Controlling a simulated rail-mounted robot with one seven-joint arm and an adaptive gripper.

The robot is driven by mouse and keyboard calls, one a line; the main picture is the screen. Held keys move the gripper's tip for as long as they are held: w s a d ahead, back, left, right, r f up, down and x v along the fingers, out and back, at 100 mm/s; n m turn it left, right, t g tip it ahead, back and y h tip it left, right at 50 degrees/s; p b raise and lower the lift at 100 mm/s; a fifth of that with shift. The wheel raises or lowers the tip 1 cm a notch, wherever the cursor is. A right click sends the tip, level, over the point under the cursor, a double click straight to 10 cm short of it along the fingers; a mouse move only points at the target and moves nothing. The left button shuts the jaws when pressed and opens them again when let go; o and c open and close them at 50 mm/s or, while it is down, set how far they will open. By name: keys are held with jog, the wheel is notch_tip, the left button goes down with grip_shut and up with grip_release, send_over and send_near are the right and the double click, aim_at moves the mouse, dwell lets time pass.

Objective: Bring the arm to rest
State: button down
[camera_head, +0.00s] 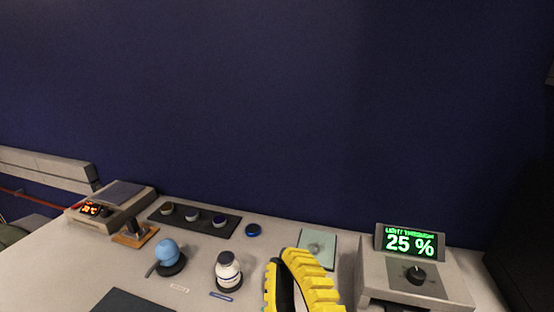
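My gripper (283,262) shows at the bottom centre, with yellow ribbed parts and a black part between them, cut off by the lower edge. I cannot tell whether its fingers are open or shut, and I see nothing clearly held in it. It appears in front of the pale bench (200,246), between a white bottle with a dark cap (228,268) on its left and a grey device (408,281) on its right. The rest of my arm is out of view.
A pale green plate (317,248) lies behind the gripper. A lit display (410,243) reads 25 %. A blue bulb (166,251), a dark tray (194,219) with several round pieces, a blue disc (253,230) and a scale-like device (111,207) stand left.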

jog(key=s+d+r+m+t+h, duration=0.2)
jog(key=s+d+r+m+h, duration=0.25)
jog(key=m, duration=0.95)
notch_tip(320, 180, up, 35)
jog(key=p, duration=3.6)
jog(key=shift+w+d+h, duration=0.3)
jog(key=shift+w+h, duration=0.05)
